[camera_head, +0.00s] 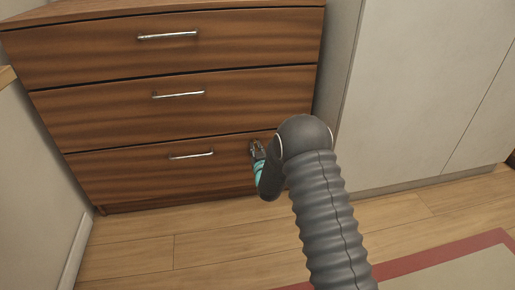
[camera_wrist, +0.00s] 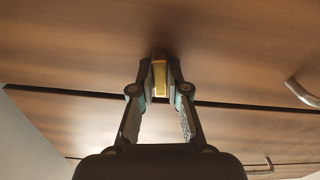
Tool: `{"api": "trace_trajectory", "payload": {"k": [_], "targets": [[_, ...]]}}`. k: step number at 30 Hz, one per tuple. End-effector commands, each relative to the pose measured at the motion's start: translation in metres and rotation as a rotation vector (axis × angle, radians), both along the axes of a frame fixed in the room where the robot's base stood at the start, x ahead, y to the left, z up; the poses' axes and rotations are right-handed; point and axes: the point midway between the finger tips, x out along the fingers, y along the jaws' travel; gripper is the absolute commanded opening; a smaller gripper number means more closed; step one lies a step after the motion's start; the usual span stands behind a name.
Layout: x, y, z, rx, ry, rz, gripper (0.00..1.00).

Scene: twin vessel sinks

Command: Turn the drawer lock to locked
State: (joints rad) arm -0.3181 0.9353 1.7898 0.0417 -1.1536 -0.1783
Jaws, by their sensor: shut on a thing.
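The drawer lock shows in the wrist view as a small brass-coloured piece (camera_wrist: 160,76) on the wooden drawer front. My gripper (camera_wrist: 160,72) is shut on it, one fingertip on each side. The piece's long side runs up and down in that view. The head view shows my gripper (camera_head: 256,147) at the right part of the bottom drawer (camera_head: 130,180), to the right of its handle. There the lock is hidden behind my gripper. No locked or unlocked marking can be read.
The bottom drawer's handle (camera_head: 191,155) is to the left of my gripper. Two more drawers (camera_head: 180,100) lie above, all closed. A pale cabinet (camera_head: 420,100) stands close on the right and a pale panel (camera_head: 35,180) on the left.

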Motion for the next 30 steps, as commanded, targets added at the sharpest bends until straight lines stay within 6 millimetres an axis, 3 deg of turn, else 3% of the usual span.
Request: {"api": "trace_trajectory", "payload": {"k": [10, 27, 28, 30], "targets": [[0.0014, -0.0008, 0.0018, 0.144, 0.037, -0.001, 0.00], [0.0017, -0.0011, 0.0025, 0.174, 0.044, -0.002, 0.00], [0.0017, -0.0012, 0.0025, 0.174, 0.044, -0.002, 0.19], [0.0016, -0.0011, 0.0023, 0.172, 0.045, -0.002, 0.37]]}}
